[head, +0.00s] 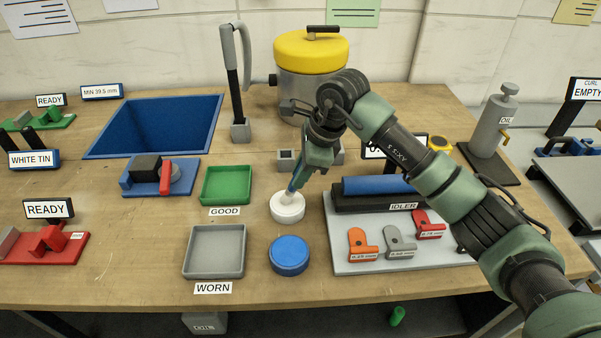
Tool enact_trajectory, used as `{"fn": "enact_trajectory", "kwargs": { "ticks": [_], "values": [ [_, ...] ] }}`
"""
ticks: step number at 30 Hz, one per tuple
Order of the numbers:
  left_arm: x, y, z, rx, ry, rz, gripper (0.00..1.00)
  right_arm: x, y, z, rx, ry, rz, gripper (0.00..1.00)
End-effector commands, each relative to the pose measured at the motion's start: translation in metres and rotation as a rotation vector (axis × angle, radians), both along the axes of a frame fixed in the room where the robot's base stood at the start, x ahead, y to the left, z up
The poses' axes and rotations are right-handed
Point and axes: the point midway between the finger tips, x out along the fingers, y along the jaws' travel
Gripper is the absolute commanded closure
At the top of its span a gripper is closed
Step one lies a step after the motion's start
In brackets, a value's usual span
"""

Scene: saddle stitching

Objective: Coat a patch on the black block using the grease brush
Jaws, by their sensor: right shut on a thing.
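My right gripper (301,176) points down over the middle of the table, shut on the grease brush (293,187). A little of the brush's blue handle shows below the fingers. Its pale lower end is at the white round tin (288,211); whether it touches inside is too small to tell. A black block (146,167) sits on a blue fixture (160,191) left of the green tray, beside a grey round part. Another dark block (350,202), under a blue roller and labelled IDLER, lies right of the tin. My left gripper is out of view.
A green GOOD tray (227,185), grey WORN tray (240,262) and blue round tin (289,255) surround the white tin. A grey board (345,255) with coloured gauges lies right. A yellow-lidded pot (311,50) and grey post (240,130) stand behind.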

Motion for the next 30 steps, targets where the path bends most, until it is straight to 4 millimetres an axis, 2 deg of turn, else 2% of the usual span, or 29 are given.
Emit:
{"fn": "enact_trajectory", "kwargs": {
  "ticks": [11, 30],
  "values": [
    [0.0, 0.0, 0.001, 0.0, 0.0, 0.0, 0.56, -0.002, -0.001, -0.001, -0.006, 0.009, 0.001, 1.0],
    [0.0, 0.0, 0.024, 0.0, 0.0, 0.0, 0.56, 0.0, -0.001, 0.054, -0.002, 0.001, 0.0, 1.0]
  ]
}}
